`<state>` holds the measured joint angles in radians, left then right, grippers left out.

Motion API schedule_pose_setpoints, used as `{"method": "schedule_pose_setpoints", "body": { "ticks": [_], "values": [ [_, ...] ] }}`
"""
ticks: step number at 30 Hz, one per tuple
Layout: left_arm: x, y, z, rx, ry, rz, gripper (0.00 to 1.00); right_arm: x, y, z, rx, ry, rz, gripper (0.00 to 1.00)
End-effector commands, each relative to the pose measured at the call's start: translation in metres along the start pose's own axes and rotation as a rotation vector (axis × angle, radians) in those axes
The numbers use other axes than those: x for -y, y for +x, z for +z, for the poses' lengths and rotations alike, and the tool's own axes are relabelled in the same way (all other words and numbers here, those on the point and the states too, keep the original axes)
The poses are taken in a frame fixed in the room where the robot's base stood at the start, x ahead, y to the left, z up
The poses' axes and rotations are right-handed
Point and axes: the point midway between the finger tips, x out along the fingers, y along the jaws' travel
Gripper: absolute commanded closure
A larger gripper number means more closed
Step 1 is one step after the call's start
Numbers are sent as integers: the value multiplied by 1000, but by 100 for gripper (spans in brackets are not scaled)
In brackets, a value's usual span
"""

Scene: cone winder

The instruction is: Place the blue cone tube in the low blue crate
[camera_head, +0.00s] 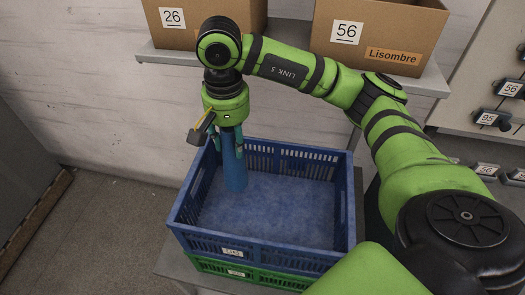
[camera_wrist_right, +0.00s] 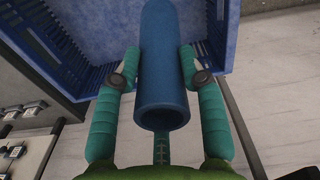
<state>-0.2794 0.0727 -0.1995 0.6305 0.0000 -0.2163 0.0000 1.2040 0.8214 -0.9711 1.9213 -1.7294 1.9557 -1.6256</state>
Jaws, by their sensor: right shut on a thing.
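The blue cone tube (camera_head: 234,165) is upright in the head view, its lower end inside the left part of the low blue crate (camera_head: 259,242). I cannot tell whether it touches the crate floor. My right gripper (camera_head: 228,146) is above the crate, shut on the tube's upper part. In the right wrist view the tube (camera_wrist_right: 162,70) lies between the two teal fingers of the gripper (camera_wrist_right: 160,75), its open end toward the camera. The crate wall (camera_wrist_right: 55,45) shows behind it. The crate floor looks otherwise empty. My left gripper is not in view.
The blue crate rests on a green crate (camera_head: 245,277), on a grey stand. A shelf (camera_head: 290,66) with two cardboard boxes, one box (camera_head: 205,18) and a second box (camera_head: 375,30), is behind. Bare floor (camera_head: 110,225) lies left of the crate.

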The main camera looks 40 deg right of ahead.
Motion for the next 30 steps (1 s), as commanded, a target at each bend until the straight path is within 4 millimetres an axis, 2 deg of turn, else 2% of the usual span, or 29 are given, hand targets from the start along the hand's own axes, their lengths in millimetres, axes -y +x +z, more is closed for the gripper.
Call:
{"method": "schedule_pose_setpoints", "body": {
  "ticks": [1, 5, 12, 15, 19, 25, 30],
  "values": [
    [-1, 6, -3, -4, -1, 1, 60, 0, 15, 1, 3, -1, 1, 86],
    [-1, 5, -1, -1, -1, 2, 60, 0, 31, 2, 2, -3, 0, 86],
    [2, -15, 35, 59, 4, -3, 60, -1, 73, 3, 3, -2, 3, 86],
    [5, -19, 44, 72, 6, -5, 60, 0, 85, 3, 1, -2, 1, 86],
    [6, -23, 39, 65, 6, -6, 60, 0, 98, 4, 1, -2, 2, 86],
    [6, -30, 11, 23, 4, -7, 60, 0, 124, 4, 1, -2, 0, 86],
    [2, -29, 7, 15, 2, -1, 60, 0, 129, 4, -3, -3, -1, 86]
  ]
}}
